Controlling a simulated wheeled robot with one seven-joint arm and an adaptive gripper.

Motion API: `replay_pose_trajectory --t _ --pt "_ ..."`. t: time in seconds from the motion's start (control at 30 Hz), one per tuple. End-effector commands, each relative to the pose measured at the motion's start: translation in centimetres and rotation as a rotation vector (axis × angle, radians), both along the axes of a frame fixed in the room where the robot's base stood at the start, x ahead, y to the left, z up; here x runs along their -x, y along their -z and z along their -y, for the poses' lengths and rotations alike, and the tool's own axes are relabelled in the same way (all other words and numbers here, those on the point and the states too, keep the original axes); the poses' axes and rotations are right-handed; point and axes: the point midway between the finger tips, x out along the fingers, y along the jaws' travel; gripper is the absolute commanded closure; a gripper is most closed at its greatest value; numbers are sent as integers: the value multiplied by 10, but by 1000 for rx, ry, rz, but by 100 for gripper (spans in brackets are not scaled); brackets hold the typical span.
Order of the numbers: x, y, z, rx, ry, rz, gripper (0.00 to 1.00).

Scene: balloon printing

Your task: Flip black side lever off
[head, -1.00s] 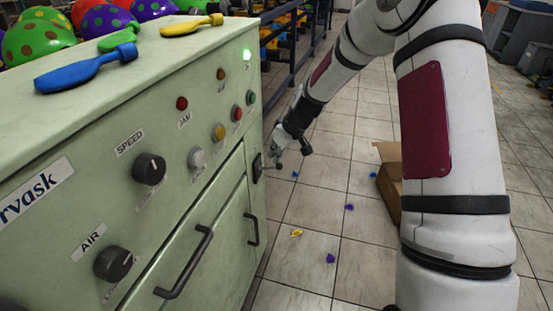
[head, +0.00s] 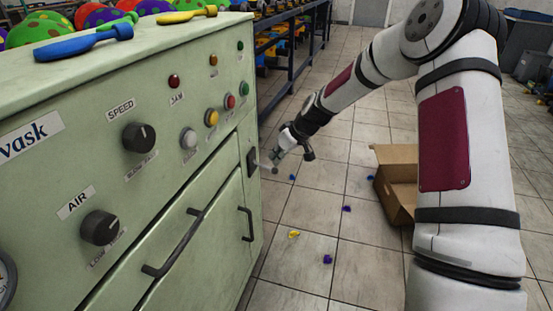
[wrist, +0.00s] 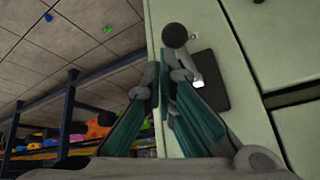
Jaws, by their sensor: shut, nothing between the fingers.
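The black side lever has a dark mounting plate (head: 251,161) on the right side of the pale green machine (head: 215,130). In the wrist view its round black knob (wrist: 175,36) stands at the end of a short grey arm beside the plate (wrist: 208,82). My gripper (head: 274,164) is right beside the lever at the machine's side. In the wrist view my gripper (wrist: 163,75) has its fingertips together, just below the knob, with nothing held. I cannot tell whether a fingertip touches the lever. The green lamp (head: 240,45) at the panel's top right is dim.
The panel carries a speed knob (head: 139,137), an air knob (head: 100,227), small buttons and door handles. An open cardboard box (head: 397,185) stands on the floor to the right. Blue shelving (head: 290,45) runs behind. The tiled floor between is mostly free, with small scraps.

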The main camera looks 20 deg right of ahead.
Motion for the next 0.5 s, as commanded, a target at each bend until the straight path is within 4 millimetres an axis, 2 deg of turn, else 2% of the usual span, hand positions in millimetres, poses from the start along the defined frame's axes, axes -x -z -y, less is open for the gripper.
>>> replay_pose_trajectory --t 0.1,0.5 --pt "0 10 2 0 0 0 100" --pt "-2 6 -1 1 -2 1 100"
